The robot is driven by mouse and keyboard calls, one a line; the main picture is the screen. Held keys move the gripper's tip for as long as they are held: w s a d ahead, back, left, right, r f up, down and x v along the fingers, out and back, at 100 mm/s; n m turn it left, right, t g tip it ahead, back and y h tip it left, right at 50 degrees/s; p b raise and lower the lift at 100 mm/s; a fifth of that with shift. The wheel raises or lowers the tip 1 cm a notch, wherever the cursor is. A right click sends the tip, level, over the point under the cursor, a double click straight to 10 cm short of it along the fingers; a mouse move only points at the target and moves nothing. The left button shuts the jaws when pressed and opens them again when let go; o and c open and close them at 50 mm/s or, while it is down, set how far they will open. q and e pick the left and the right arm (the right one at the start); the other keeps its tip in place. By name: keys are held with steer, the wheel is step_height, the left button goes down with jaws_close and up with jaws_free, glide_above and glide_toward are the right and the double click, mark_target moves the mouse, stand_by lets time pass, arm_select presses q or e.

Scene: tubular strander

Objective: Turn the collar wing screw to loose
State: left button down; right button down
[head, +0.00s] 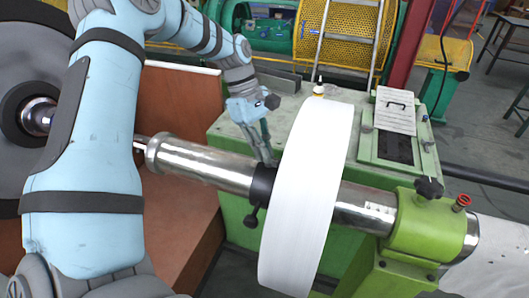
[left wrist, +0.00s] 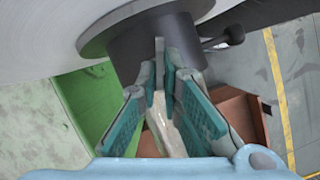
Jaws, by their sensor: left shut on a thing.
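The black collar (head: 262,187) sits on the steel shaft against the left face of the white disc. It also fills the top middle of the left wrist view (left wrist: 135,50). My left gripper (head: 270,160) reaches down to the collar's upper side. In the left wrist view its teal-padded fingers (left wrist: 162,75) are closed on the thin, grey, upright wing screw (left wrist: 160,47) at the collar. The fingers hide most of the wing screw, and its angle is hard to tell. A black ball-ended lever (head: 252,218) sticks out of the collar's lower side. My right gripper is not in view.
The large white disc (head: 312,195) stands right beside my left gripper. The steel shaft (head: 195,160) runs to a green block (head: 415,225) with a black knob (head: 429,188) and a red knob (head: 462,202). A green machine bench (head: 240,135) lies behind.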

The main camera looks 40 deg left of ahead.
arm_select(q)
steer(key=n+t+b, duration=0.1)
steer(key=n+b, duration=0.2)
steer(key=n+t+y+b, duration=0.1)
steer(key=n+b, duration=0.3)
steer(key=s+n+t+b, duration=0.1)
steer(key=n+b, duration=0.2)
steer(key=b, duration=0.1)
steer(key=shift+d+f+n+t+y, duration=0.1)
steer(key=shift+d+n+t+y, duration=0.2)
steer(key=shift+t+y, duration=0.1)
steer(key=shift+s+n+y+b, duration=0.15)
steer(key=shift+n+y+b, duration=0.2)
steer(key=shift+n, duration=0.55)
steer(key=shift+d+r+n+t, duration=0.15)
steer(key=shift+r+n+t, duration=0.15)
steer(key=shift+n, duration=0.1)
steer(key=shift+s+r+n+y+p, duration=0.1)
steer(key=shift+n+y+p, duration=0.25)
steer(key=shift+n+p, duration=0.4)
steer(key=shift+d+n+y+p, duration=0.15)
steer(key=shift+n+y+p, duration=0.15)
steer(key=shift+n+p, duration=0.95)
steer(key=shift+p, duration=0.4)
steer(key=c, duration=1.8)
jaws_free()
steer(key=shift+f, duration=0.2)
steer(key=shift+o, duration=0.2)
